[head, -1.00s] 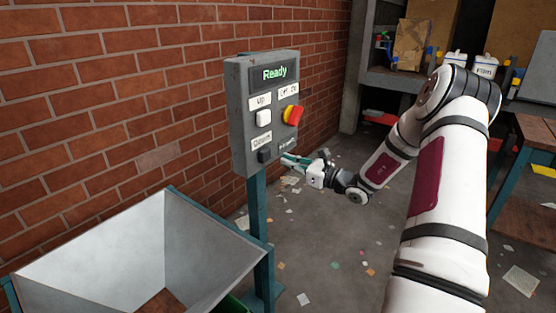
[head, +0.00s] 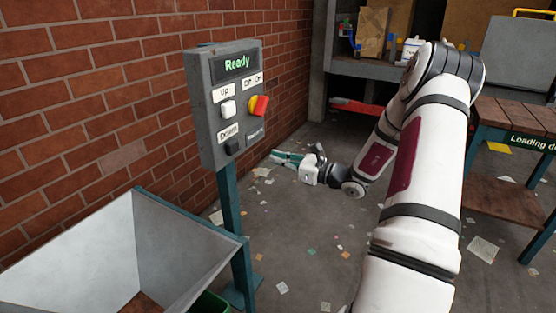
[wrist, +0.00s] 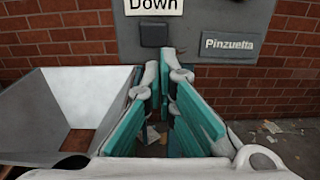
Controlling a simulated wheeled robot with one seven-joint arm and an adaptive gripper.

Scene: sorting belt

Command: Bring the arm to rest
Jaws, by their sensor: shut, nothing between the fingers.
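My white arm (head: 425,170) reaches forward on the right of the head view and bends down at its far elbow. My gripper (head: 282,157), with teal fingers, is shut and empty. It hangs to the right of the control box, clear of it in the head view. In the wrist view my gripper (wrist: 168,78) points toward the lower part of the box, with its fingertips close together below the black Down button (wrist: 154,35).
A metal hopper (head: 185,250) stands at lower left. A brick wall is behind. A wooden bench (head: 500,115) stands right. Paper scraps litter the floor.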

